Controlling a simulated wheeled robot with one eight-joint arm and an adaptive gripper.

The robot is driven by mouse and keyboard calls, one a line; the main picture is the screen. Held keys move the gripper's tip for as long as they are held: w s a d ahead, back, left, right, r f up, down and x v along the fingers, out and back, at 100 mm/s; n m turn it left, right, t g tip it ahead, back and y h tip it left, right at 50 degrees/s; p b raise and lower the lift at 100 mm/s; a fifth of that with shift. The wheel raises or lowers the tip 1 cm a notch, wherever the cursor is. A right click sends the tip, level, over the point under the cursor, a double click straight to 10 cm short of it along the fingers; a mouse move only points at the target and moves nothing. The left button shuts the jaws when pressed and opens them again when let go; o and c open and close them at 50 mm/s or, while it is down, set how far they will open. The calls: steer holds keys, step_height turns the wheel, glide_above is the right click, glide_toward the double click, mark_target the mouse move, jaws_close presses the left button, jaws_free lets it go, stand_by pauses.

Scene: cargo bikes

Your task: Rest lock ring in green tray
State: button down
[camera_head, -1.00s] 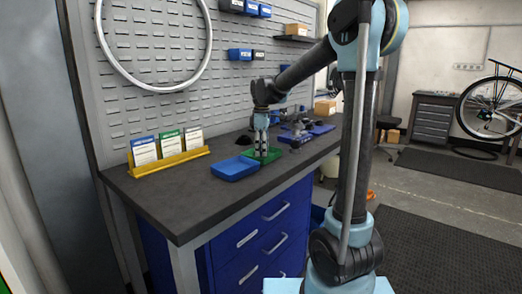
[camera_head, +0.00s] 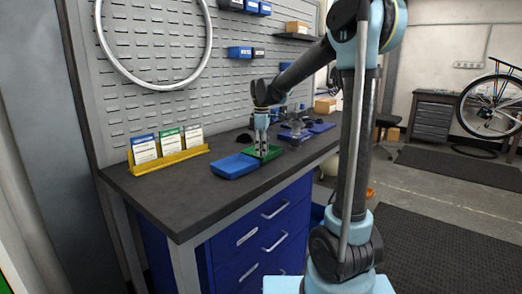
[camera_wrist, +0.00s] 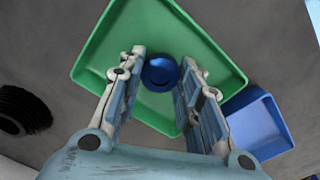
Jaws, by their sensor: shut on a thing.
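The lock ring (camera_wrist: 160,73) is a small blue ring with a dark centre. It sits between the fingertips of my gripper (camera_wrist: 163,60), which is shut on it. The green tray (camera_wrist: 222,68) lies under the ring and fingers in the wrist view, and the ring shows against its floor. In the head view my gripper (camera_head: 262,150) points straight down over the green tray (camera_head: 274,153) on the workbench. The ring cannot be made out there. I cannot tell whether the ring touches the tray floor.
A blue tray (camera_head: 235,166) stands beside the green one, also at right in the wrist view (camera_wrist: 262,128). A dark round ribbed object (camera_wrist: 22,110) lies at left. A yellow holder with cards (camera_head: 170,162) stands near the pegboard. The bench front (camera_head: 185,212) is clear.

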steer(key=c, duration=1.1)
jaws_free()
steer(key=shift+o, duration=0.2)
step_height(320, 180, up, 11)
steer(key=s+d+f+m, duration=0.2)
steer(key=s+d+m, duration=0.2)
steer(key=s+d, duration=0.45)
steer(key=s+d+f+m+t, duration=0.1)
steer(key=s+d+f+m, duration=0.5)
steer(key=s+f, duration=0.5)
steer(key=s+d+f+m+t, duration=0.1)
steer(key=s+d+f+m, duration=0.5)
steer(key=s+f, duration=0.5)
steer(key=shift+s+d+f, duration=0.2)
steer(key=shift+s+d, duration=0.2)
steer(key=shift+s, duration=0.25)
